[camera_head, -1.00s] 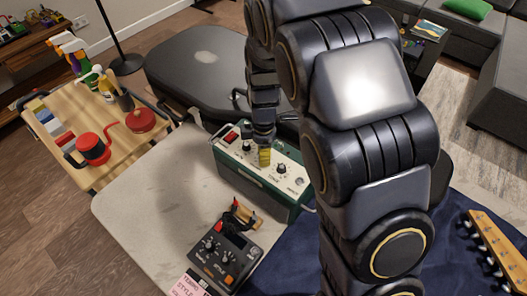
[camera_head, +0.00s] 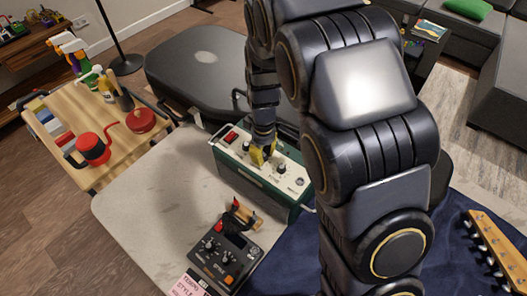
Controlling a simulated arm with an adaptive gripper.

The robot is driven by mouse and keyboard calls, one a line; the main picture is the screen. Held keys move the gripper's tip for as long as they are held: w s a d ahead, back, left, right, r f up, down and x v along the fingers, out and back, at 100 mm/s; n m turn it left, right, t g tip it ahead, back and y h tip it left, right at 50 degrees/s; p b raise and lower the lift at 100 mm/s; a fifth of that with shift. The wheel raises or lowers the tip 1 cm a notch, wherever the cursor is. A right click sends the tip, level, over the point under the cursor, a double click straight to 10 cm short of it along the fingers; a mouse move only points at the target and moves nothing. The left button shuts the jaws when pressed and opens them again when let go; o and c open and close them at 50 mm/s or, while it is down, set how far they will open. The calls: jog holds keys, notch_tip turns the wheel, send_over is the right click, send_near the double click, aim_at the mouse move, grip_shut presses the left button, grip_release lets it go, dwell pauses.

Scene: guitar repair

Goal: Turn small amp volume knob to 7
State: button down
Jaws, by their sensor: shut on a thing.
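The small amp (camera_head: 248,172) is a green box with a pale top panel, standing on the light table in the middle of the view. My gripper (camera_head: 263,156), with yellow fingertips, points down at the panel and is shut on a knob near its middle. The fingers hide this knob, so its pointer and setting cannot be read. Another dark knob (camera_head: 281,169) shows just right of the fingers. A red switch (camera_head: 231,137) sits at the panel's left end. The panel lettering is too small to read surely.
A black pedal unit (camera_head: 226,255) with knobs stands in front of the amp. A black case (camera_head: 195,70) lies behind it. A wooden cart (camera_head: 65,120) with tools is at left. A guitar headstock (camera_head: 497,245) lies at right. The table's left part is clear.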

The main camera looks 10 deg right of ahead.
jog(key=m, duration=0.5)
jog(key=shift+m, duration=0.3)
jog(key=m, duration=1.1)
jog(key=shift+m, duration=2.2)
jog(key=c, duration=0.9)
grip_release()
